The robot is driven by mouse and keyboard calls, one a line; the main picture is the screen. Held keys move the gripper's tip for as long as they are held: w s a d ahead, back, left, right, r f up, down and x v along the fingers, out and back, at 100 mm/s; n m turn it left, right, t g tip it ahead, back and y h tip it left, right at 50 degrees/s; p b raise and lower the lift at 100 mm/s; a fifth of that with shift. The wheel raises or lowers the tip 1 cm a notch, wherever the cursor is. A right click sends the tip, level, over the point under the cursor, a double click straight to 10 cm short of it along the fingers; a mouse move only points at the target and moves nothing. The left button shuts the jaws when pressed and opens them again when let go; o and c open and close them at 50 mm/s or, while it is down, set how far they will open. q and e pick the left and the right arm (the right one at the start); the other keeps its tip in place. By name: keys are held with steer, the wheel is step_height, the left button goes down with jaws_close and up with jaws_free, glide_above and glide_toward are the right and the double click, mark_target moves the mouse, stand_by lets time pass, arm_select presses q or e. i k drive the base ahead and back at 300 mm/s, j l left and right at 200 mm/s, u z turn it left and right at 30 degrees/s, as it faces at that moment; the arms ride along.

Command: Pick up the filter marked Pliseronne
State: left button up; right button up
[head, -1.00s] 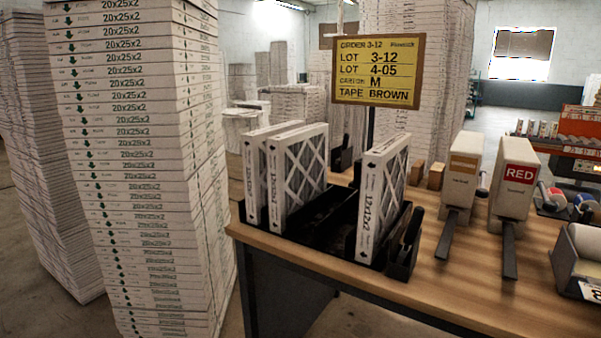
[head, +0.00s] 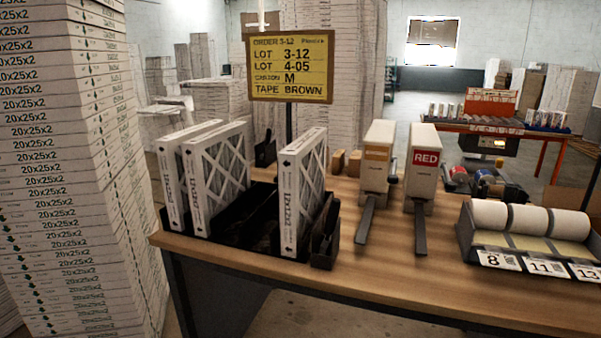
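Three white-framed pleated filters stand upright in a black slotted rack (head: 262,222) on the wooden table. Two stand close together at the left of the rack, the left filter (head: 171,190) and the middle filter (head: 197,195). The right filter (head: 292,205) stands apart at the rack's right side, with 12x12x2 printed on its edge. I cannot read the name Pliseronne on any filter; the small print is too fine. Neither of my grippers is in the head view.
A yellow order sign (head: 290,66) stands behind the rack. Right of it are two carton-like dispensers, orange-labelled (head: 377,160) and RED-labelled (head: 423,165), then a label-roll holder (head: 530,225). Tall filter stacks (head: 60,180) rise at the left. The table's front (head: 400,285) is clear.

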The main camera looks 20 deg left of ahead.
mark_target(216, 163)
steer(key=j+z, duration=0.35)
steer(key=k+j+z, duration=0.1)
steer(key=j+z, duration=0.2)
steer(key=k+j+z, duration=0.1)
steer(key=j+z, duration=0.25)
steer(key=k+j+z, duration=0.2)
steer(key=j+z, duration=0.15)
steer(key=k+j+z, duration=0.15)
steer(key=j+z, duration=0.2)
